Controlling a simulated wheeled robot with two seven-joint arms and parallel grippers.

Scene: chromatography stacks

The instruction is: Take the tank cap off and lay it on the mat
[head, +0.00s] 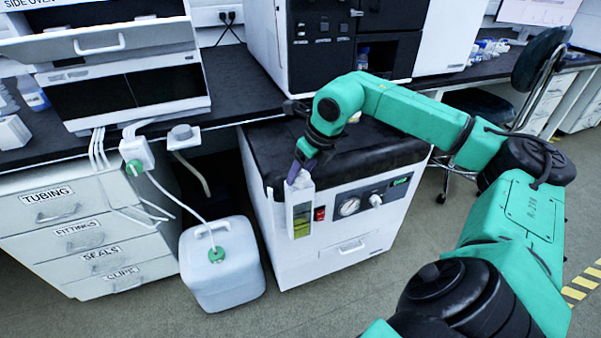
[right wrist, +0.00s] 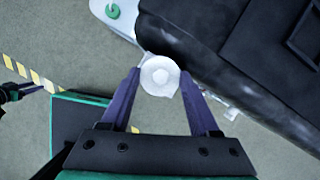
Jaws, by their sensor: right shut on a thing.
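The tank (head: 301,215) is a narrow, clear-fronted white box on the front left of a white machine, with yellow-green liquid low in it. My right gripper (head: 297,172) points down at the tank's top. In the right wrist view, the purple fingers of my right gripper (right wrist: 161,88) are shut on the round white cap (right wrist: 159,75), which hides what lies below it. I cannot tell whether the cap still touches the tank. The machine's black top (head: 345,152) looks like a dark padded mat, behind the gripper.
A gauge (head: 348,206) and a red switch (head: 319,213) sit right of the tank. A white jug (head: 222,270) with a tube stands on the floor to the left. The bench edge (head: 250,85) and a tall instrument (head: 330,45) rise behind the machine.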

